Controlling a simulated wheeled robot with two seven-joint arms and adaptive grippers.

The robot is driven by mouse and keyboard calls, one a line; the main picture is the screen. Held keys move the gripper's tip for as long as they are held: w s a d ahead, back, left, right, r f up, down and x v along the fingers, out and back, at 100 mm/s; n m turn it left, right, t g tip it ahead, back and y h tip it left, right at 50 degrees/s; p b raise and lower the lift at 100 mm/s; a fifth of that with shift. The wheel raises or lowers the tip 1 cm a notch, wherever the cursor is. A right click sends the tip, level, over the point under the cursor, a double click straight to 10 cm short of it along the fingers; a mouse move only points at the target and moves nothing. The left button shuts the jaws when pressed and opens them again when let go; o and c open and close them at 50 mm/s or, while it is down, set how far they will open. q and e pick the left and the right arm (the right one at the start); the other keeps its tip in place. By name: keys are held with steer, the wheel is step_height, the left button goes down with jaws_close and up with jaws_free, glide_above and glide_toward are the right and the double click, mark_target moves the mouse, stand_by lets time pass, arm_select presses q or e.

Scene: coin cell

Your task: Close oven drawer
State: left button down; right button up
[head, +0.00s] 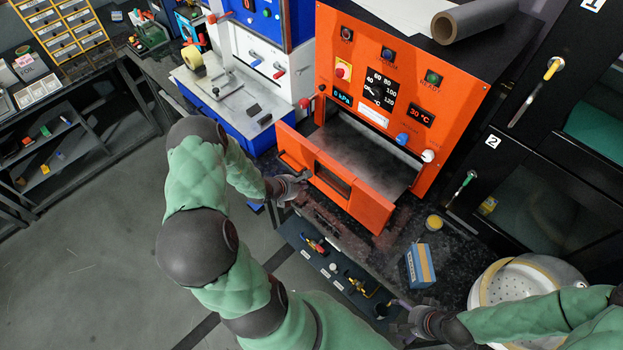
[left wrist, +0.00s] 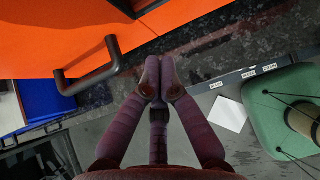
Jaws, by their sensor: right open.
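The orange oven (head: 440,75) stands at the back centre. Its drawer (head: 376,208) is pulled out, with the grey interior showing behind the orange front panel. In the left wrist view, the drawer's black bar handle (left wrist: 98,76) is left of my left gripper (left wrist: 158,75). That gripper's fingertips are together with nothing visible between them, apart from the handle. In the head view, my left gripper (head: 303,178) is at the outer side of the drawer front. My right gripper (head: 398,312) is open at the front of the bench, low in the head view; its fingertips are partly unclear.
A blue box (head: 420,266) and a yellow round item (head: 433,222) lie on the dark bench right of the drawer. Small tools (head: 315,243) lie along the front strip. A white perforated bowl (head: 500,283) is at right. Grey floor (head: 110,260) is clear at left.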

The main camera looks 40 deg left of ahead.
arm_select(q)
steer(key=shift+w+d+f+p, duration=0.1)
steer(key=shift+w+f, duration=0.05)
steer(key=shift+w, duration=0.7)
steer(key=shift+w+d+f+p, duration=0.1)
steer(key=shift+w+f, duration=0.05)
steer(key=shift+w, duration=0.65)
steer(key=shift+w+f+p, duration=0.1)
steer(key=shift+w+f, duration=0.05)
steer(key=shift+w, duration=0.7)
arm_select(e)
steer(key=shift+r, duration=0.25)
arm_select(q)
steer(key=shift+w, duration=0.15)
arm_select(e)
steer(key=shift+f, duration=0.1)
